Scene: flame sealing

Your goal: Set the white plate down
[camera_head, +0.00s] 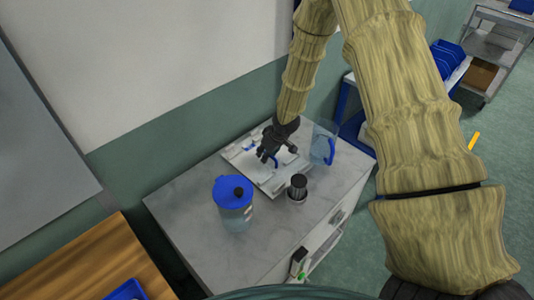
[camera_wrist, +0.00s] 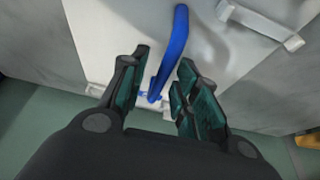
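The white plate (camera_head: 266,181) lies on the grey-topped cabinet in the head view, flat as far as I can tell. It has blue handle parts and raised white pieces, and it fills much of the wrist view (camera_wrist: 100,40). My gripper (camera_head: 272,153) is over the plate's middle and hides part of it. In the wrist view my gripper (camera_wrist: 165,62) has its fingers apart, with the blue handle (camera_wrist: 178,40) running between them. A gap shows on both sides of the handle. The handle's lower end is partly hidden near the fingers.
The cabinet top (camera_head: 185,205) also holds a blue-lidded jug (camera_head: 235,205), a dark-topped small container (camera_head: 298,187) and a clear pitcher with a blue handle (camera_head: 322,148). These stand close to the plate. The wall is behind. The cabinet top's left part is clear.

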